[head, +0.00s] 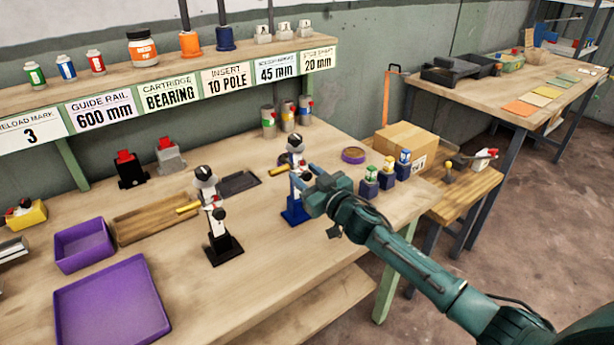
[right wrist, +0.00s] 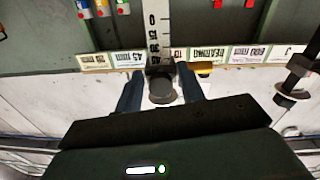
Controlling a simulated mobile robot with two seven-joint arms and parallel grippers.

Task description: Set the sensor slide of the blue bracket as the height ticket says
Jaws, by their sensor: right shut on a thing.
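The blue bracket (head: 295,214) stands upright on the bench with a pale post, a yellow rod and a grey-white sensor head (head: 296,146). My right gripper (head: 303,183) is at its post, shut on the sensor slide. In the right wrist view, the slide's round grey knob (right wrist: 162,92) sits between my two fingers (right wrist: 160,88). The bracket's scale (right wrist: 153,30) runs up behind it; the exact setting is too small to tell. The height ticket (head: 276,69) on the shelf edge reads 45 mm. My left gripper is not in view.
A similar black bracket (head: 220,243) stands to the left. Several small blue-based blocks (head: 387,178) and a round purple dish (head: 353,155) are to the right. Purple trays (head: 112,305) lie at the front left. The shelf (head: 180,78) runs along the back.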

